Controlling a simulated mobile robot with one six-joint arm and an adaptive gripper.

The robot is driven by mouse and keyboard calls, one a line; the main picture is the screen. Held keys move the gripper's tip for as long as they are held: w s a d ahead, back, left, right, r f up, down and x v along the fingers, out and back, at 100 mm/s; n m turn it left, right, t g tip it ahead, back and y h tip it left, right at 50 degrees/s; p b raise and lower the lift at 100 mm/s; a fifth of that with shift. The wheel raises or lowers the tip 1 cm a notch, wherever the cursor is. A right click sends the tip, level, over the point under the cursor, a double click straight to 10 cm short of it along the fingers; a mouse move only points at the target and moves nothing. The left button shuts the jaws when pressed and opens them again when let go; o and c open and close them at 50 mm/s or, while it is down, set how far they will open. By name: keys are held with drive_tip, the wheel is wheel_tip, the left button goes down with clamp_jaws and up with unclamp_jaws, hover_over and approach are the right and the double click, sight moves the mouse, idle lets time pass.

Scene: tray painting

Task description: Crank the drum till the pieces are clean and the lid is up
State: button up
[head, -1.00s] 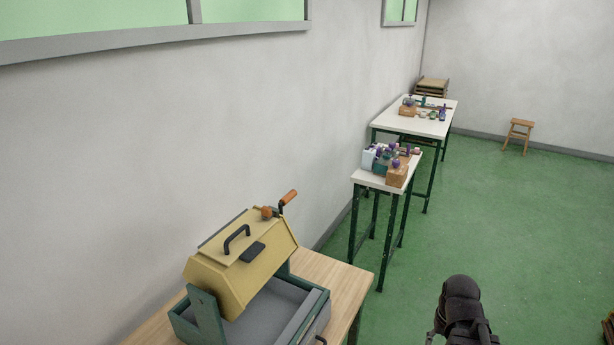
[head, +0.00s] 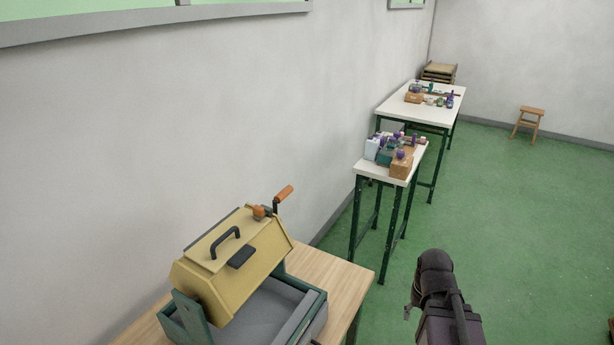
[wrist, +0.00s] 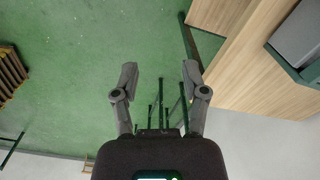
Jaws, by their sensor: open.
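The yellow drum (head: 222,277) sits on a green stand over a grey tray (head: 262,312) on a wooden table. Its lid (head: 215,248), with a black handle and a dark latch, is on the upper side and looks closed. The crank (head: 279,197) with an orange grip sticks up at the drum's far end. Any pieces inside are hidden. My gripper (wrist: 158,82) is open and empty in the wrist view, above the green floor beside the wooden table. In the head view my arm shows at the lower right, apart from the drum.
The wooden table (head: 335,272) stands against the wall. Beyond it are a small white table (head: 367,170) and a larger one (head: 437,112), both holding bottles and boxes. Green floor is open on the right.

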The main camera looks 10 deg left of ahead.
drive_tip(key=o, duration=0.4)
drive_tip(key=shift+w+a, duration=0.1)
drive_tip(key=shift+w, duration=0.05)
drive_tip(key=w+a+r+m+t+y+p, duration=0.1)
drive_tip(key=w+a+r+y+p, duration=0.1)
drive_tip(key=w+a+r+p, duration=0.4)
drive_tip(key=w+a+r+m+t+y+p, duration=0.1)
drive_tip(key=w+a+r+y+p, duration=0.2)
drive_tip(key=w+a+r+p, duration=0.3)
drive_tip(key=w+a+r+m+y+p, duration=0.1)
drive_tip(key=w+a+r+y+p, duration=0.2)
drive_tip(key=w+a+r+p, duration=0.4)
drive_tip(key=a+r+p, duration=0.1)
drive_tip(key=a+r, duration=0.2)
drive_tip(key=a, duration=0.3)
drive_tip(key=a+r, duration=0.4)
drive_tip(key=a, duration=0.3)
drive_tip(key=shift+m+t+p, duration=0.35)
drive_tip(key=shift+m+t, duration=0.05)
